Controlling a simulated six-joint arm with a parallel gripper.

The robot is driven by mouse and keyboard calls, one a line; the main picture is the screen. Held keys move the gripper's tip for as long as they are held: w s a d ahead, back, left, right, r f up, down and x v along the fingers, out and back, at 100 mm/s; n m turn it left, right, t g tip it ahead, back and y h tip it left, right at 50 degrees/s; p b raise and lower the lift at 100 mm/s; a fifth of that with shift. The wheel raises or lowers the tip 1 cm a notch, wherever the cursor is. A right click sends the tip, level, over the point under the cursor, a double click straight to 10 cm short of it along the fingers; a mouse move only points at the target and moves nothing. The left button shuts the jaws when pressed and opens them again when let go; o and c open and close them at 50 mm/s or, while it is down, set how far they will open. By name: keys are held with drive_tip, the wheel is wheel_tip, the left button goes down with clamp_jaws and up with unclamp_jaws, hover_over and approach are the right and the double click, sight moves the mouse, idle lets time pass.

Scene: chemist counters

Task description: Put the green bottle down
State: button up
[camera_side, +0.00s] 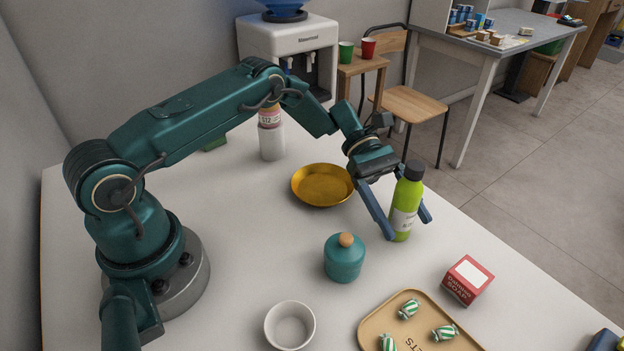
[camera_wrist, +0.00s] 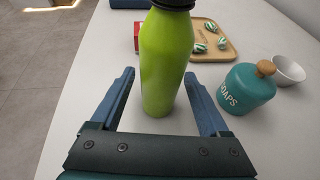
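A teal jar (camera_side: 344,262) with a wooden knob, a red soap box (camera_side: 467,280), a tan tray (camera_side: 420,330) with wrapped sweets and a white bowl (camera_side: 290,326) stand nearer. A yellow dish (camera_side: 322,186) and a white bottle (camera_side: 271,140) are behind.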

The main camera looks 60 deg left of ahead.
drive_tip(key=shift+r, duration=0.1)
drive_tip(key=shift+v, duration=3.8)
